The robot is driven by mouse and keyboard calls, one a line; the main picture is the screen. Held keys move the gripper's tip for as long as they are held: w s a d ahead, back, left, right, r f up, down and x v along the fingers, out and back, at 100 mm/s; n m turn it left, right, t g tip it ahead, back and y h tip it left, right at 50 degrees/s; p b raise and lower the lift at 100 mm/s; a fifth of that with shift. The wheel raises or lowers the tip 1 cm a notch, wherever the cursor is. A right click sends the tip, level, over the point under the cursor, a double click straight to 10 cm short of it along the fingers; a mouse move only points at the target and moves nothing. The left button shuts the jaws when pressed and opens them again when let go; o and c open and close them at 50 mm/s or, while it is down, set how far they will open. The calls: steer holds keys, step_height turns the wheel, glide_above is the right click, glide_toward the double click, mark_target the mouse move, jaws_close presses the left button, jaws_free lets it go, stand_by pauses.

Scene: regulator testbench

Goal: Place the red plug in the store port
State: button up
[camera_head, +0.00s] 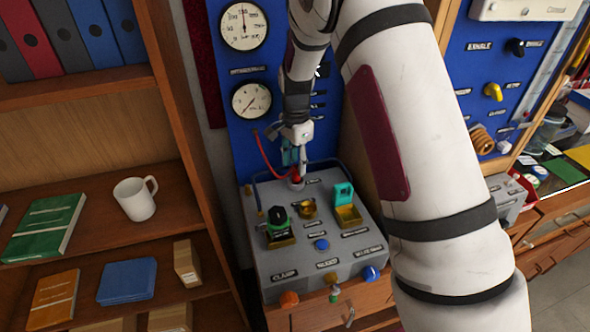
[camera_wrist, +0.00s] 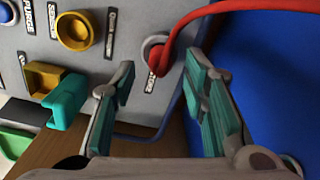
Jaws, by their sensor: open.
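The red plug (camera_head: 296,174) sits at a port near the back edge of the grey bench box, with a red hose running to it from the blue panel. In the wrist view the red plug (camera_wrist: 157,58) is at a grey-rimmed port (camera_wrist: 147,46) with a small label beside it that I cannot read. How deep it sits I cannot tell. My gripper (camera_head: 293,158) is just above the plug. In the wrist view my gripper (camera_wrist: 160,82) is open, its teal-padded fingers apart on either side below the plug, with nothing between them.
Gauges (camera_head: 251,101) are on the blue panel behind. A wooden shelf (camera_head: 190,120) stands close on the left.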

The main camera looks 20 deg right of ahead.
mark_target(296, 169)
steer(key=s+r+n+t+b, duration=0.1)
steer(key=s+r+n+b, duration=0.3)
steer(key=r, duration=1.1)
steer(key=s+r+n+t+p, duration=0.1)
steer(key=s+r+n, duration=0.3)
steer(key=s, duration=0.9)
steer(key=s+r+n+t+p, duration=0.1)
steer(key=s+r+n+t, duration=0.2)
steer(key=s+n, duration=0.4)
steer(key=s+r, duration=0.1)
steer(key=s, duration=0.5)
steer(key=shift+s+r+t, duration=0.2)
steer(key=shift+r+t, duration=0.1)
steer(key=shift+r, duration=0.05)
